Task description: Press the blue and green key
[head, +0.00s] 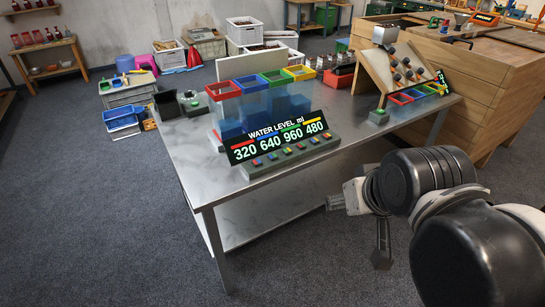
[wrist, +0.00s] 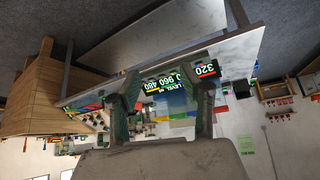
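A grey-green key panel (head: 262,171) lies along the front edge of the metal table in the head view. It carries a row of several small two-coloured keys (head: 286,151). The keys are too small to tell which is blue and green. Behind them a tilted black display (head: 280,137) reads WATER LEVEL ml, 320 640 960 480, and it shows upside down in the wrist view (wrist: 205,70). My gripper (wrist: 168,92) has its two fingers spread apart with nothing between them. My arm is right of the table's front edge, apart from the panel. The keys are not clear in the wrist view.
Water tanks with red, blue, green and yellow rims (head: 262,80) stand behind the display. A sloped wooden board (head: 392,70) with coloured trays stands at the table's right end. The metal tabletop (head: 205,150) is bare left of the panel. Wooden cabinets (head: 470,85) stand at right.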

